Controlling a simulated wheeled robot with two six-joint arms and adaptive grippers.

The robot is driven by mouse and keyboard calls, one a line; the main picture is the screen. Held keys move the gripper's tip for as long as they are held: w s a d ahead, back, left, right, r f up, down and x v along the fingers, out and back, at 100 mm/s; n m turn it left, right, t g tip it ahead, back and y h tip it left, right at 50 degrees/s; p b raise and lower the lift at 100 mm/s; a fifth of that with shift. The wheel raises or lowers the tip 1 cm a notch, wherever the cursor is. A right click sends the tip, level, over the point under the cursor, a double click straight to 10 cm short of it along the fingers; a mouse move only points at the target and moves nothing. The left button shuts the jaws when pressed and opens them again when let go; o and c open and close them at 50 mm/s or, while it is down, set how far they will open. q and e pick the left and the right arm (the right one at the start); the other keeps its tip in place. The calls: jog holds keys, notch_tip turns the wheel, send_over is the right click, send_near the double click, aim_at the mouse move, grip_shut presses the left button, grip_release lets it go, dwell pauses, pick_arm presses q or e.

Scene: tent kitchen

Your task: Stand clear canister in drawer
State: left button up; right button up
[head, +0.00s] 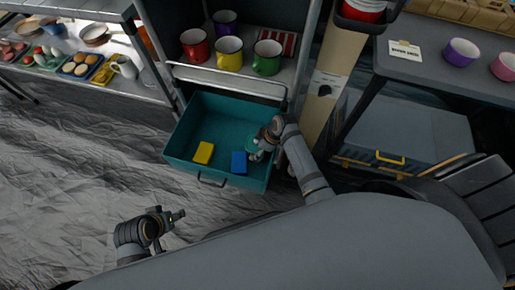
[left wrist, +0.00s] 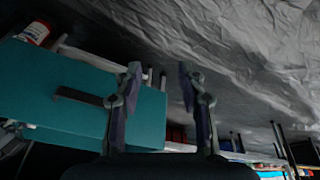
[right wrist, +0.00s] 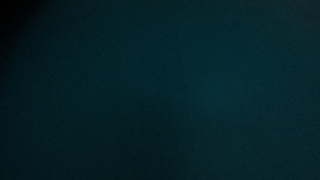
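The open teal drawer (head: 181,143) is pulled out below the shelf unit; its front and handle also show in the left wrist view (left wrist: 85,130). My right gripper (head: 257,150) is down inside the drawer at its right side. A small pale greenish shape shows at its fingers; I cannot tell whether this is the clear canister or whether the fingers are shut on it. The right wrist view is filled with dark teal and shows no fingers. My left gripper (head: 178,218) is low over the floor in front of the drawer. Its fingers (left wrist: 158,75) are apart and empty.
A yellow block (head: 203,152) and a blue block (head: 239,162) lie in the drawer. Several mugs, one a yellow mug (head: 229,53), stand on the shelf above. A post (head: 332,85) rises right of the drawer. The drawer's left and back floor is clear.

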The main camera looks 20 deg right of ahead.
jog(key=o, duration=0.5)
pick_arm(q)
jog(key=a+r+g+p, duration=0.1)
jog(key=p, duration=0.1)
jog(key=a+r+g+y+p, duration=0.1)
jog(key=p, duration=0.2)
jog(key=shift+s+a+r, duration=0.2)
jog(key=shift+s, duration=0.2)
pick_arm(e)
jog(key=v, duration=1.2)
jog(key=shift+a+r, duration=0.1)
jog(key=shift+s, duration=0.1)
